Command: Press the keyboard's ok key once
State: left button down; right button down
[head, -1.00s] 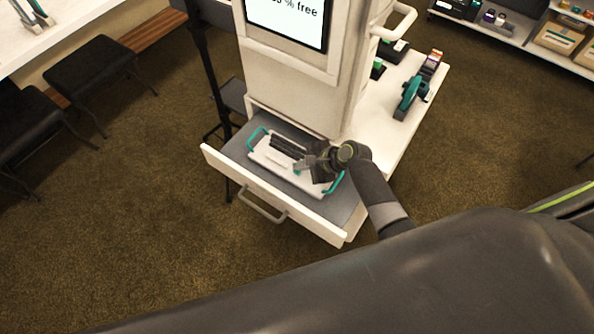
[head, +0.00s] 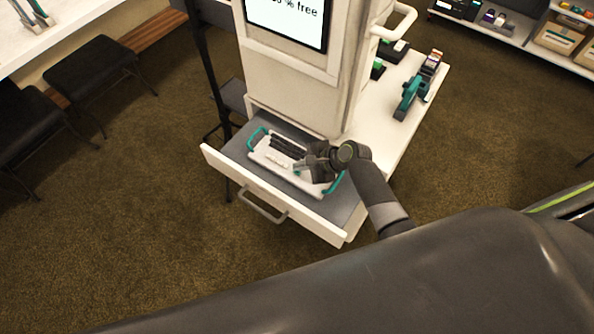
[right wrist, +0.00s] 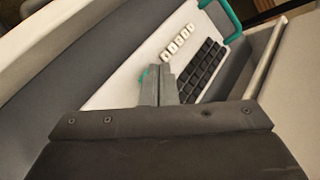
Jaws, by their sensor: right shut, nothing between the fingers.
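The keyboard (head: 262,155) is a white board with teal end handles, lying in the open drawer (head: 225,169). It also shows in the right wrist view (right wrist: 118,88), with a block of black keys (right wrist: 207,68) and a row of small white keys (right wrist: 177,42). My right gripper (head: 302,166) is over the keyboard's right part. In the right wrist view its fingers (right wrist: 166,72) are shut and empty, tips at the board. A small teal key (right wrist: 147,74) shows beside the tips, partly hidden by them. Key labels are unreadable, and contact cannot be told. My left gripper is out of view.
The drawer belongs to a white kiosk (head: 292,92) with a screen (head: 287,18). A side shelf (head: 385,125) at right carries a teal device (head: 410,97). Black stools (head: 95,70) stand at left. The carpet in front of the drawer is clear.

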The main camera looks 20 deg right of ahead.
jog(key=shift+f, duration=0.15)
jog(key=shift+f, duration=0.25)
jog(key=shift+f, duration=0.35)
dwell(0.8)
jog(key=shift+r, duration=0.15)
jog(key=shift+r+p, duration=0.6)
jog(key=shift+p, duration=0.15)
notch_tip(320, 180, up, 5)
jog(key=p, duration=0.5)
jog(key=shift+p, duration=0.3)
